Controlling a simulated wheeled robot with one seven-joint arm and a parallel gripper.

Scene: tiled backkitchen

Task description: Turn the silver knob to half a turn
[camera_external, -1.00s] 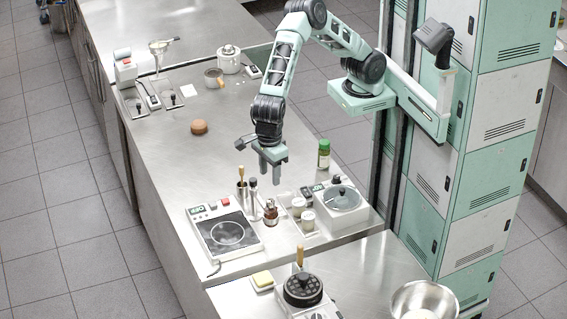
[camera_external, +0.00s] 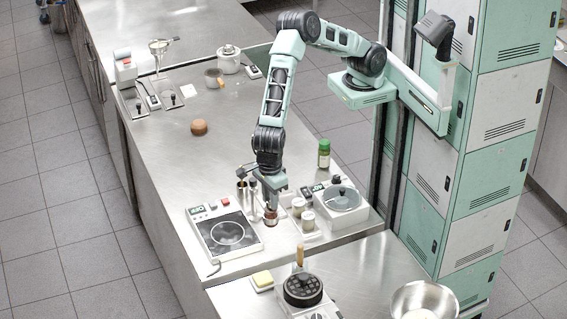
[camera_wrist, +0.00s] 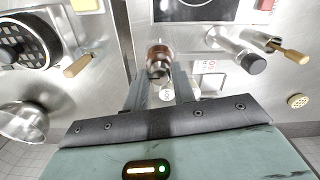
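A small copper-brown jar or mill (camera_external: 271,218) stands on the steel counter beside the hob. In the wrist view it shows as a copper body (camera_wrist: 158,50) with a silver, knob-like part (camera_wrist: 160,70) facing me. I take this part for the silver knob, but its turn angle cannot be read. My gripper (camera_external: 271,202) is directly above it, pointing down. In the wrist view my gripper (camera_wrist: 160,84) has its two fingers apart, one on each side of the silver part. A gap seems to show on both sides; contact is not clear.
A green-lidded jar (camera_external: 324,153) stands behind.

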